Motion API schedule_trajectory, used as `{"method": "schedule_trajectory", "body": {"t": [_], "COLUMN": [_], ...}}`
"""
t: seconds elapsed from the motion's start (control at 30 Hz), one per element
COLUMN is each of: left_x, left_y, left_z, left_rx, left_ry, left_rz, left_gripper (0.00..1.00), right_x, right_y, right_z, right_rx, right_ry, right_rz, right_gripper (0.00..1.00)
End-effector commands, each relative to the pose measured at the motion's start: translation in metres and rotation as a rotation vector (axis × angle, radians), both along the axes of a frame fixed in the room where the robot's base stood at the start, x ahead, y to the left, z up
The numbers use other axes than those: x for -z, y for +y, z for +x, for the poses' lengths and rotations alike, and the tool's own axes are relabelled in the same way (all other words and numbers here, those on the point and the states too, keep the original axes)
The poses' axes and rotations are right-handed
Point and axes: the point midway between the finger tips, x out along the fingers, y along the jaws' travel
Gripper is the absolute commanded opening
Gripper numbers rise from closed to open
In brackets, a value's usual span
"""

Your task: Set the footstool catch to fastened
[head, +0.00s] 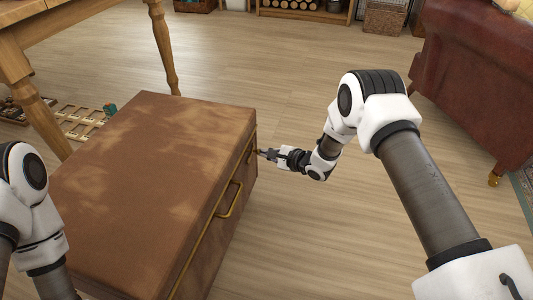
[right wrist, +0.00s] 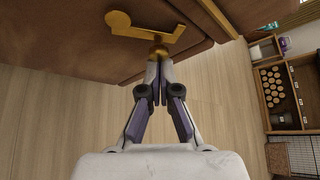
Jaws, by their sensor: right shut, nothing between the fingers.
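The footstool (head: 150,170) is a large brown suede-like box with a brass handle (head: 229,200) on its right-hand side. Its brass catch (right wrist: 145,29) shows in the right wrist view as a round disc with a flat arm and an upturned end, on the footstool's side (right wrist: 75,45). My right gripper (head: 261,153) is shut and empty at that side, near the far corner. In the right wrist view its fingertips (right wrist: 159,62) are just below the catch arm, at a small brass knob (right wrist: 159,51); I cannot tell whether they touch. My left gripper is out of view.
A wooden table (head: 75,22) stands at the back left, one leg close behind the footstool. A red leather armchair (head: 475,75) is at the right. A low shelf with logs (head: 305,12) is at the back. The floor right of the footstool is clear.

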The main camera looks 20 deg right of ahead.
Motion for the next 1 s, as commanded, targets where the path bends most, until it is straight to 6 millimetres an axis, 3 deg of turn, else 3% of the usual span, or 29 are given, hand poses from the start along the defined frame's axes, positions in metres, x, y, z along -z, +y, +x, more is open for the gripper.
{"method": "schedule_trajectory", "body": {"t": [0.47, 1.0], "left_x": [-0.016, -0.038], "left_y": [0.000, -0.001], "left_z": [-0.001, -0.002], "left_rx": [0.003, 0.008], "left_ry": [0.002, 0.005], "left_rz": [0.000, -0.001], "left_gripper": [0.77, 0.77], "right_x": [-0.011, -0.030], "right_y": [0.001, 0.006], "right_z": [-0.001, -0.009], "right_rx": [-0.001, 0.000], "right_ry": [-0.068, -0.491], "right_rz": [-0.047, -0.332], "right_gripper": [0.00, 0.00]}}
